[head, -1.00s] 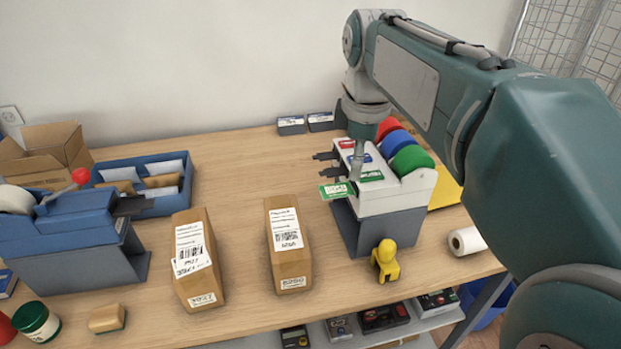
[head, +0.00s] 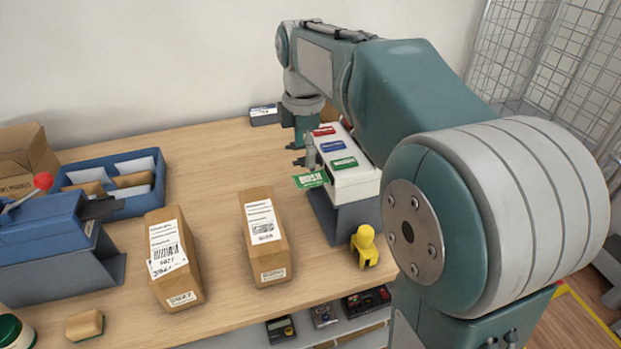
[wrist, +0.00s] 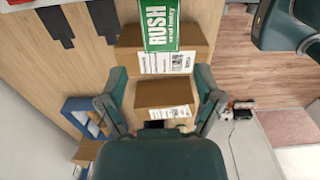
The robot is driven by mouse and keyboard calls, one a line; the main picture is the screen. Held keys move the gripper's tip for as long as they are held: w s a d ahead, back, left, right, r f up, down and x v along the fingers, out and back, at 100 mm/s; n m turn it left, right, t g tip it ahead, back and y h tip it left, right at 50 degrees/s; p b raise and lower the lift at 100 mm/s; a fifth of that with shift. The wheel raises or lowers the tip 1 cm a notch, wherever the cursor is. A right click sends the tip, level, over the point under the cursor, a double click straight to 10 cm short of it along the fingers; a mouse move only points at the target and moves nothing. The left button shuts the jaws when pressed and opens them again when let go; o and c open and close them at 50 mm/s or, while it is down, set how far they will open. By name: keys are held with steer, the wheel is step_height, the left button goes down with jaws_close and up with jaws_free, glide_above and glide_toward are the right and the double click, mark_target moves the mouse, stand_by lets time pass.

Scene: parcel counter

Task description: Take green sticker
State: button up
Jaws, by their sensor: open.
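The green sticker (head: 310,180) sticks out from the front left of the white and grey sticker dispenser (head: 352,183), at the end nearest me. In the wrist view the green sticker (wrist: 162,25), marked RUSH, lies ahead of my fingertips, between their lines. I cannot tell the exact gap to the sticker.
Two labelled brown boxes stand on the counter, one left (head: 172,260) and one nearer the dispenser (head: 264,238). A yellow object (head: 364,247) stands before the dispenser. A blue tray (head: 133,207) and a blue device (head: 45,245) are at the left. Bare counter lies behind the boxes.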

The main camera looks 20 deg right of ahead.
mark_target(305, 180)
steer(key=shift+f, duration=3.2)
steer(key=c, duration=0.5)
steer(key=shift+c, duration=0.2)
